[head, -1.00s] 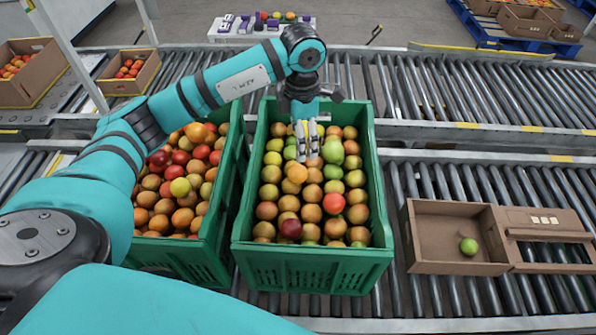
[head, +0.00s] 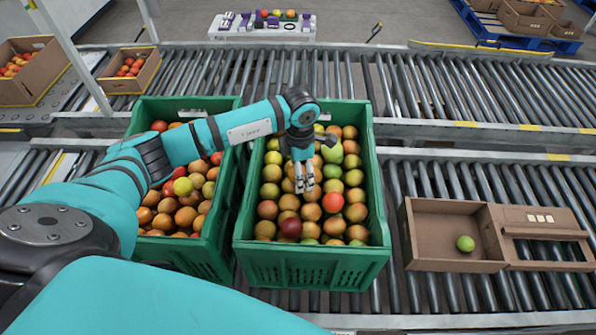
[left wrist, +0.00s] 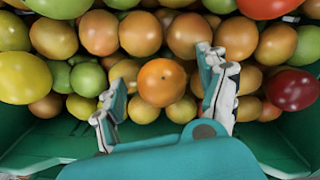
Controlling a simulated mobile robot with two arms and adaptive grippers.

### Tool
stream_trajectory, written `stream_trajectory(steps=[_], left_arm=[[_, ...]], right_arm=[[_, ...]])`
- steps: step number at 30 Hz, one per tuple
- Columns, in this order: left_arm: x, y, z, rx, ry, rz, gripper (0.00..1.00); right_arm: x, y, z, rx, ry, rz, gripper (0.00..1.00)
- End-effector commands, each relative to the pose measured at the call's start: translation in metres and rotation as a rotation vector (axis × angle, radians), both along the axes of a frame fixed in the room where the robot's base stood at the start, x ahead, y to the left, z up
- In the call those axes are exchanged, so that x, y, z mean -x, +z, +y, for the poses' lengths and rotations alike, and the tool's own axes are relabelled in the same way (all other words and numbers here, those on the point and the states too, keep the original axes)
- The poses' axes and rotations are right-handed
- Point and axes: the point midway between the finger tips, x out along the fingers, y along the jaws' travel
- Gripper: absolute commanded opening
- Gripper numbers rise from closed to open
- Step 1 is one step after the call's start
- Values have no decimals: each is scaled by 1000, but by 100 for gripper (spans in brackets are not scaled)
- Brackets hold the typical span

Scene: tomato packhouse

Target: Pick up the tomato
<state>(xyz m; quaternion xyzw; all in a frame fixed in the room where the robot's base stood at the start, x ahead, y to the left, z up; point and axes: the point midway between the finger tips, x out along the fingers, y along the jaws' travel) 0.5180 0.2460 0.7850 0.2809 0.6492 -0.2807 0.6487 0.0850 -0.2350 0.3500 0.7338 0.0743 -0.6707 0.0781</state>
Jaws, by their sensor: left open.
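Tomatoes of several colours fill the middle green crate (head: 315,263); the frames do not single one out by name. My left gripper (head: 304,182) is over the middle of this crate, pointing down with its fingers apart. In the left wrist view, an orange tomato (left wrist: 162,82) lies between the open fingers of the left gripper (left wrist: 162,70), and they do not hold it. In the head view the gripper hides this tomato. My right gripper is not in view.
A second green crate (head: 190,258) of tomatoes stands close on the left, under my left arm. On the right, an open cardboard box (head: 425,240) holds one green tomato (head: 465,243). Roller conveyors (head: 450,95) run behind. The crate's walls rise around the tomatoes.

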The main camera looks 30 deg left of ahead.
Motion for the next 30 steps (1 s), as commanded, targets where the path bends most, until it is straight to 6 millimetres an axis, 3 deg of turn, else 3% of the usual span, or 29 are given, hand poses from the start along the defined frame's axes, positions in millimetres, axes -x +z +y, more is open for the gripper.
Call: stream_trajectory(steps=[4,14,24,30], left_arm=[[0,0,0,0,0,0,74],[0,0,0,0,0,0,32],[0,3,0,1,0,-1,31],[-1,18,0,1,-1,-5,31]], right_arm=[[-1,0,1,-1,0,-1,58],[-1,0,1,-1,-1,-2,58],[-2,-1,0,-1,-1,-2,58],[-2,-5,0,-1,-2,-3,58]])
